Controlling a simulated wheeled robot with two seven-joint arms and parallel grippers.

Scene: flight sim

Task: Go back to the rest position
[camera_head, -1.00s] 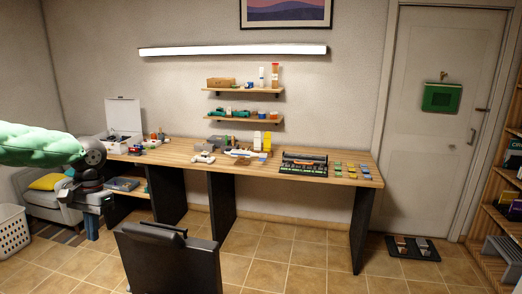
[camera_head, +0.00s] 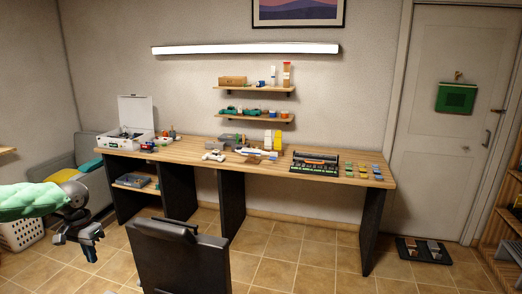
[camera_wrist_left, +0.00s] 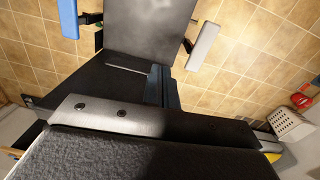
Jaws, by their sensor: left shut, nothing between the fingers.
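My left gripper (camera_head: 92,252) hangs low at the left of the head view, at the end of the green-sleeved arm. Its fingers point down and are shut with nothing between them. It is in front of the desk's left end, apart from it, left of the black chair. In the left wrist view the shut fingers (camera_wrist_left: 165,88) show in the middle, above the tiled floor. My right gripper is in neither view.
A black chair (camera_head: 178,262) stands in front of the wooden desk (camera_head: 250,165). A white laundry basket (camera_head: 22,232) and a grey sofa (camera_head: 62,165) are at the left. Pedals (camera_head: 420,250) lie by the door (camera_head: 440,150). Tiled floor (camera_head: 300,270) is clear right of the chair.

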